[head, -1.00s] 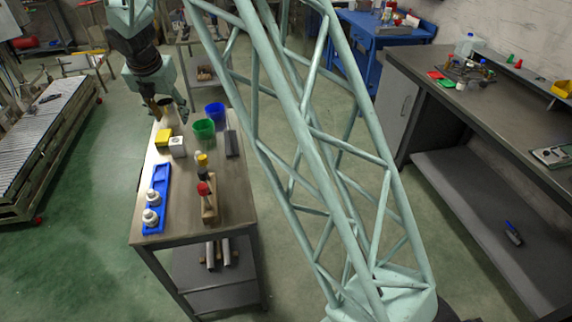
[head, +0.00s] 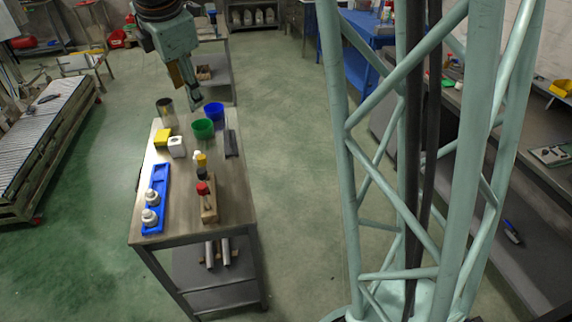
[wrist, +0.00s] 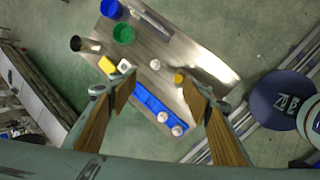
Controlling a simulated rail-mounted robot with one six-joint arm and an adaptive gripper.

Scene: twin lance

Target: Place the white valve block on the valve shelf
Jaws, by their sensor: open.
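The white valve block (head: 177,147), a small cube with a dark round hole, sits on the metal table (head: 228,196) beside a yellow block (head: 162,137). It also shows in the wrist view (wrist: 124,66), near the left finger. My gripper (head: 187,96) is open and empty, above and beyond the far end of the table, apart from the block. Its two fingers show in the wrist view (wrist: 160,95), spread wide. Which surface is the valve shelf I cannot tell. A blue rack (head: 156,203) on the table holds two white round fittings.
Green (head: 203,129) and blue (head: 214,112) cups and a dark can (head: 165,107) stand at the table's far end. A wooden holder (head: 209,208) with a red-topped item stands nearer. A workbench (head: 535,125) is at the right, partly behind my arm's lattice.

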